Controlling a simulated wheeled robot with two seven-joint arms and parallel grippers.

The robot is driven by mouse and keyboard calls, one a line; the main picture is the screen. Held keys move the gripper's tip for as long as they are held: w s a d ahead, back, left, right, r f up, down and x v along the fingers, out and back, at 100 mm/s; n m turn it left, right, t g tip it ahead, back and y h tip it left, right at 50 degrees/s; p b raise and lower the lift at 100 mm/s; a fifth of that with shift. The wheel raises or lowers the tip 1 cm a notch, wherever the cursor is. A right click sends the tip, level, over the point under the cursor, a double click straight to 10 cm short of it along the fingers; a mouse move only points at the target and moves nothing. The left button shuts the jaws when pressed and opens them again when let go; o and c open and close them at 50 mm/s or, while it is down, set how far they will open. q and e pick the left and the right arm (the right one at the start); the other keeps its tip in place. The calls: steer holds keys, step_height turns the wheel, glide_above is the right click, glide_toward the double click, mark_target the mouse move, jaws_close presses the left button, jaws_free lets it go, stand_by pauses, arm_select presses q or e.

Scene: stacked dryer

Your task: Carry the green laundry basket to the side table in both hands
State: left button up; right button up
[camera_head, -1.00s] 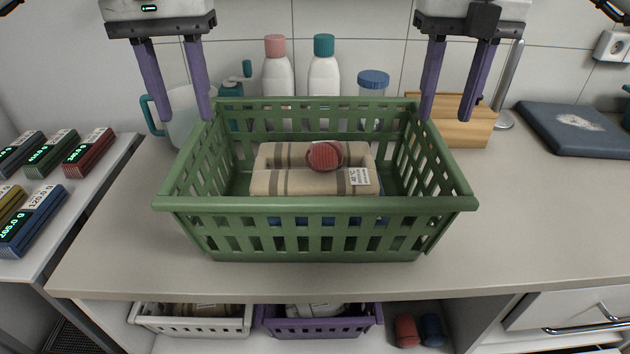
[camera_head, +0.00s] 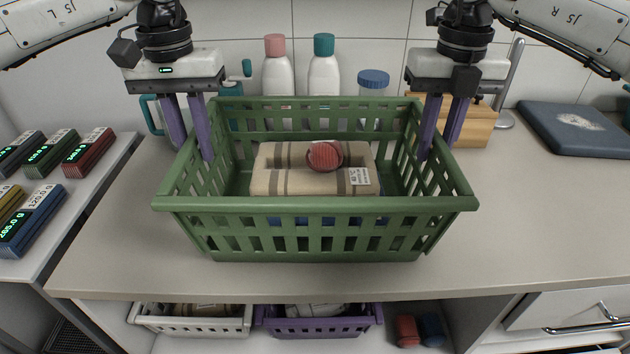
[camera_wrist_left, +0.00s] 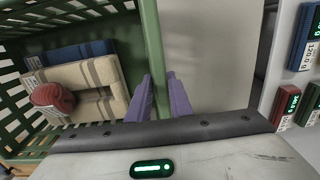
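The green laundry basket (camera_head: 315,204) stands upright on the counter (camera_head: 540,220). It holds striped beige folded cloths (camera_head: 300,181), a red roll (camera_head: 324,156) and something blue. My left gripper (camera_head: 190,150) has its purple fingers on either side of the basket's left rim; the left wrist view shows the rim (camera_wrist_left: 152,40) running between the closed-in fingers (camera_wrist_left: 160,85). My right gripper (camera_head: 438,150) has its fingers on either side of the right rim, close together; contact there is partly hidden. A white surface (camera_head: 75,212), possibly the side table, is at the left.
Small coloured stacks with lit labels (camera_head: 35,215) occupy the left surface. Bottles (camera_head: 324,75), a jar (camera_head: 373,83) and a wooden block (camera_head: 480,125) stand behind the basket. A dark blue pad (camera_head: 575,130) lies at the right. The counter front is clear.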

arm_select(q)
jaws_close()
arm_select(e)
jaws_close()
arm_select(q)
steer(key=shift+w+r, duration=0.1)
steer(key=shift+r, duration=0.05)
arm_select(e)
steer(key=shift+w+r, duration=0.1)
steer(key=shift+r, duration=0.1)
